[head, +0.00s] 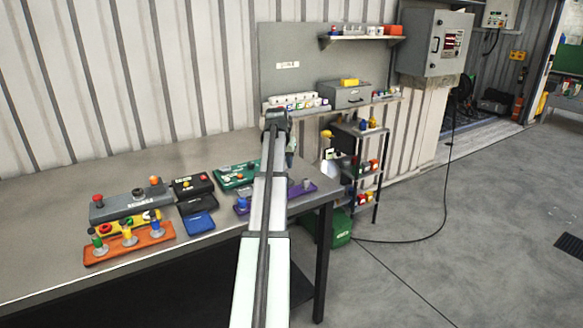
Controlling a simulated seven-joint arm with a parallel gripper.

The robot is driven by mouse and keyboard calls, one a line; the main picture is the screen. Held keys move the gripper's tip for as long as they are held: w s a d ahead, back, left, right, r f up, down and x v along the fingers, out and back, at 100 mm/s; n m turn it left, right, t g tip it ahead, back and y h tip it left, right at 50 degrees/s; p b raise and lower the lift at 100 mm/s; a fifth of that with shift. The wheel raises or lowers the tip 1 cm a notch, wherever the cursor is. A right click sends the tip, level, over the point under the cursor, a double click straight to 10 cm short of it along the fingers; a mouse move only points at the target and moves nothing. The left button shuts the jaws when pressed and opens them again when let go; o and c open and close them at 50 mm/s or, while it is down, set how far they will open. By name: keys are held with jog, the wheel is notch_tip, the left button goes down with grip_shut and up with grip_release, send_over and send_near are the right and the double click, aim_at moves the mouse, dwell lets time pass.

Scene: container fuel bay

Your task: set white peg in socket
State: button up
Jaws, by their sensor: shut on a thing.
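My arm reaches from the bottom of the head view to the far right part of the workbench. My gripper (290,147) is small and mostly hidden at the arm's far end. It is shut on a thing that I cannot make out. I see no white peg clearly. A purple board (302,190) lies partly behind my arm, with a blue piece to the left and a grey one to the right. I cannot tell which socket is the white peg's.
A grey control box (120,206), a yellow panel (110,228), a black box (190,186), a blue tray (198,223) and a green panel (232,176) stand on the workbench (40,230). A shelf rack (362,165) stands beyond its right end. The bench's back left is clear.

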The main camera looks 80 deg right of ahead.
jog(key=w+n, duration=0.1)
jog(key=w, duration=0.6)
jog(key=w+f, duration=0.1)
jog(key=w, duration=0.7)
jog(key=w+f+n+t, duration=0.1)
jog(key=w, duration=0.6)
jog(key=shift+w+d+n, duration=0.25)
jog(key=shift+w+n, duration=0.05)
jog(key=shift+w, duration=0.1)
jog(key=w, duration=0.1)
jog(key=w+d, duration=0.1)
jog(key=w, duration=0.1)
jog(key=w+d, duration=0.1)
jog(key=shift+w+d+f, duration=0.1)
jog(key=shift+w+d, duration=0.1)
jog(key=shift+d, duration=0.05)
jog(key=d, duration=0.2)
jog(key=w+d+m, duration=0.1)
jog(key=shift+r, duration=0.25)
jog(key=shift+d+r+m+g, duration=0.1)
jog(key=shift+d+m+g, duration=0.2)
jog(key=shift+s+m, duration=0.15)
jog(key=shift+m, duration=0.35)
jog(key=shift+a, duration=0.1)
jog(key=shift+f, duration=2.25)
jog(key=shift+f, duration=0.35)
